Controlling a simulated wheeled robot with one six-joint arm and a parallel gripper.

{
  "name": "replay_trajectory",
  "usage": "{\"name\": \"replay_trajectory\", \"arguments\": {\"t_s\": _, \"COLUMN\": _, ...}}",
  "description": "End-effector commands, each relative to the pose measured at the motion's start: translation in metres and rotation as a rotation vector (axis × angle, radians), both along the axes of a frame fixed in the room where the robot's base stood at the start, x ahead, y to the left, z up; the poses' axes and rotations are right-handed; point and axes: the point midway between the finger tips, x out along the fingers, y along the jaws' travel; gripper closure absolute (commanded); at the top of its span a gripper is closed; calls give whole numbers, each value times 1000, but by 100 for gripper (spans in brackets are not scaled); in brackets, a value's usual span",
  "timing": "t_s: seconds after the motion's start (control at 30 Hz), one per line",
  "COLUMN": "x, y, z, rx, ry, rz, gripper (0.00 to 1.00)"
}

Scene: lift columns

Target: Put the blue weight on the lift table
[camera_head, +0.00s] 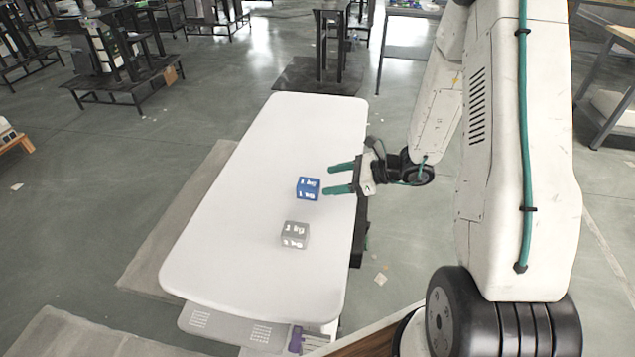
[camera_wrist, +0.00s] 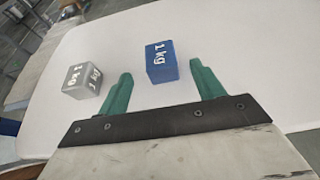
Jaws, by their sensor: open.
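The blue weight (camera_head: 308,188), a cube marked 1 kg, sits on a long white table top (camera_head: 290,125). I cannot tell from the pictures whether this white table is the lift table. My gripper (camera_head: 329,180) is open and empty over the right edge of the table, its two green fingers pointing left at the blue weight. In the wrist view the blue weight (camera_wrist: 161,62) lies just past the fingertips, lined up with the gap between them. It is apart from both fingers.
A grey weight (camera_head: 295,235), also a cube, sits on the white table nearer the front; in the wrist view it (camera_wrist: 82,80) is left of the left finger. The rest of the table top is bare. Dark stands (camera_head: 330,45) and benches are farther back.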

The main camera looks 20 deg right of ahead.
Motion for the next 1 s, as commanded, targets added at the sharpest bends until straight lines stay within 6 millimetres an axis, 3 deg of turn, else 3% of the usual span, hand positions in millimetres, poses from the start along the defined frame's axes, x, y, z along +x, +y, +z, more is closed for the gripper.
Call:
{"name": "replay_trajectory", "arguments": {"t_s": 0.2, "x": -17, "y": -26, "z": 13, "rx": 0, "ry": 0, "rz": -2, "gripper": 33}}
{"name": "replay_trajectory", "arguments": {"t_s": 0.37, "x": -23, "y": -27, "z": 24, "rx": -15, "ry": -17, "rz": 31, "gripper": 33}}
{"name": "replay_trajectory", "arguments": {"t_s": 0.57, "x": -46, "y": 14, "z": 83, "rx": -148, "ry": -147, "rz": 308, "gripper": 33}}
{"name": "replay_trajectory", "arguments": {"t_s": 0.8, "x": -114, "y": 64, "z": 158, "rx": -413, "ry": -358, "rz": 789, "gripper": 33}}
{"name": "replay_trajectory", "arguments": {"t_s": 1.0, "x": -177, "y": 77, "z": 197, "rx": -670, "ry": -511, "rz": 1160, "gripper": 33}}
